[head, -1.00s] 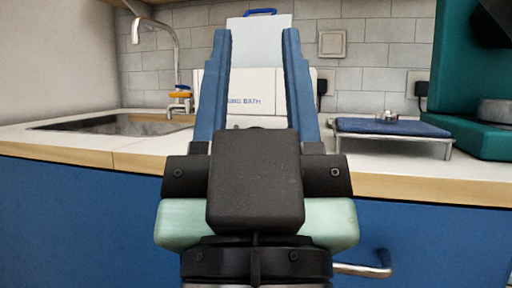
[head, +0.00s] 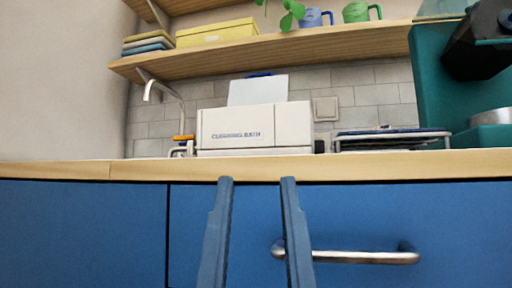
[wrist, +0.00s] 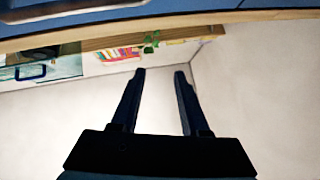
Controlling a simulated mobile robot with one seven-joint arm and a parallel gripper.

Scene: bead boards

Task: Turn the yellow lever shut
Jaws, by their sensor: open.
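The lever (head: 183,138), a small orange-yellow piece, shows in the head view at the left end of the white box, by the tap (head: 166,90). Its lower part and exact angle are too small to tell. My gripper (head: 256,181) is open and empty, with two blue fingers pointing up in front of the counter's front edge. It is below and to the right of the lever and well apart from it. In the wrist view my gripper (wrist: 160,72) also shows open with nothing between its fingers.
The counter edge (head: 110,170) runs across above blue drawers with a metal handle (head: 350,257). A white box marked as a cleaning bath (head: 240,127) stands on the counter. A rack (head: 390,139) and teal machine (head: 435,80) are on the right. A wooden shelf (head: 270,50) hangs above.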

